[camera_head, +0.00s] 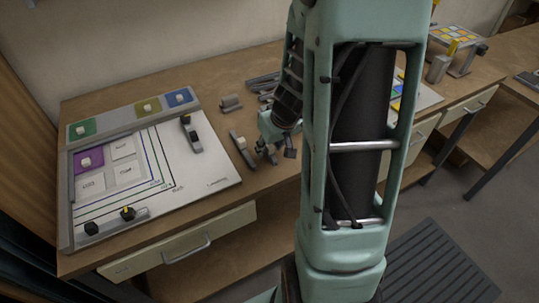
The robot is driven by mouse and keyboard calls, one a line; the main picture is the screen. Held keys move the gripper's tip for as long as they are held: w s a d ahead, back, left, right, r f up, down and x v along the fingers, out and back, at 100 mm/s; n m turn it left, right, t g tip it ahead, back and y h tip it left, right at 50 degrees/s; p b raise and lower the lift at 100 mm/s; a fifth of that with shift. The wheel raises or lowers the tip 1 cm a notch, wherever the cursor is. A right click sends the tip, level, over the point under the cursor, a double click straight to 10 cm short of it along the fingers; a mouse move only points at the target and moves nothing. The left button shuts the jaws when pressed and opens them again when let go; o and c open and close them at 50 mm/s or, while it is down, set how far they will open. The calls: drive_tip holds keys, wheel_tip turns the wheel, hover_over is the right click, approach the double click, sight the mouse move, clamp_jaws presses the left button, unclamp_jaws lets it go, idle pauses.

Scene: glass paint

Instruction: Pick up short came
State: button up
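My gripper (275,152) hangs low over the wooden workbench (215,206), left of my column, with its fingers pointing down. Its fingertips look apart. A small pale piece shows between or just behind them, and I cannot tell whether they touch it. A short grey bar with a pale knob (243,150) lies just left of my gripper, apart from it, and may be the short came. Several longer grey bars (262,82) lie further back, partly hidden by my arm.
A white pattern board (205,172) with grey rails, coloured tiles and dark clamps fills the left of the bench. A small grey block (231,103) stands behind the short bar. A rack of coloured tiles (455,38) stands at the far right. My column hides the bench's middle.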

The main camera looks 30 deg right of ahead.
drive_tip(key=shift+c, duration=0.6)
clamp_jaws()
